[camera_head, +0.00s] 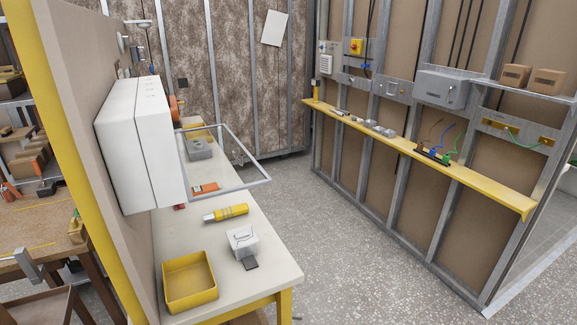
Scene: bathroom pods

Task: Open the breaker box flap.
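A white box (130,150), which looks like the breaker box, is mounted on the partition wall at the left, above a white-topped bench. A thin grey rectangular frame (247,153) with a clear or empty middle sticks out from the box's right side over the bench. It looks like the box's flap standing swung outward, and its hinge is hard to make out. The box's front face is seen edge-on, so its inside is hidden. Neither of my grippers is in view.
The bench (270,270) holds a yellow tray (190,283), a yellow cylinder (226,213), a small white box (242,242) and grey parts. Open floor (350,240) lies between it and a yellow shelf (420,155) on the stud wall. A grey box (442,88) hangs above that shelf.

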